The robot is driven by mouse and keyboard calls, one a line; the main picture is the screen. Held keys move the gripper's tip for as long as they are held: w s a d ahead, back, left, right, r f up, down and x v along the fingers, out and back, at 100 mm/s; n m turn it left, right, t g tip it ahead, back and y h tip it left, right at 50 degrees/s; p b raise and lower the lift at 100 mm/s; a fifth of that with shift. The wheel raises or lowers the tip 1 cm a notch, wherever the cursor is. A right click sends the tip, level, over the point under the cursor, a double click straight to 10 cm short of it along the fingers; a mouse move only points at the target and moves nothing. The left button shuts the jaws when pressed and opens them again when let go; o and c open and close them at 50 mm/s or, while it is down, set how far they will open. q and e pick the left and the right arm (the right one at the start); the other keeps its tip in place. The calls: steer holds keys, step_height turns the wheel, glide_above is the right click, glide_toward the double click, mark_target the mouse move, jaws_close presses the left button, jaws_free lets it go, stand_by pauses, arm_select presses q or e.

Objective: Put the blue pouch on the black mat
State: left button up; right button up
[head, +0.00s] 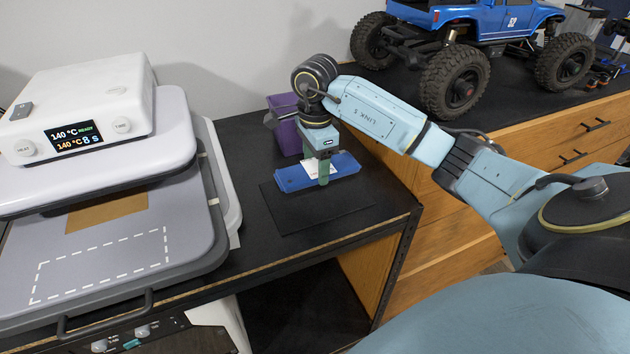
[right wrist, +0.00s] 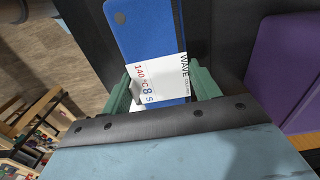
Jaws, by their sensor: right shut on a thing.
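The blue pouch (head: 292,179) has a white label and lies flat at the back part of the black mat (head: 315,213). It also shows in the right wrist view (right wrist: 138,32), where the label reads "WAVE", "140 °C" and "8 s". My right gripper (head: 323,176) points down with its green fingers shut on the pouch near its middle. In the right wrist view the fingers (right wrist: 162,92) sit on either side of the pouch. I cannot tell whether the pouch touches the mat or is slightly above it. My left gripper is not in view.
A purple bin (head: 286,125) stands just behind the pouch. A heat press (head: 85,105) with a lit display stands at the left. A blue crawler truck (head: 470,25) stands on the wooden drawer cabinet (head: 545,135) at the right. The table's front edge lies close to the mat.

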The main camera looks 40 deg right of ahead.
mark_target(315, 194)
steer(key=shift+f, duration=2.75)
steer(key=shift+f, duration=0.2)
steer(key=o, duration=1.1)
steer(key=shift+c, duration=0.2)
steer(key=shift+r, duration=0.15)
step_height(315, 194, up, 12)
steer(key=shift+r, duration=0.1)
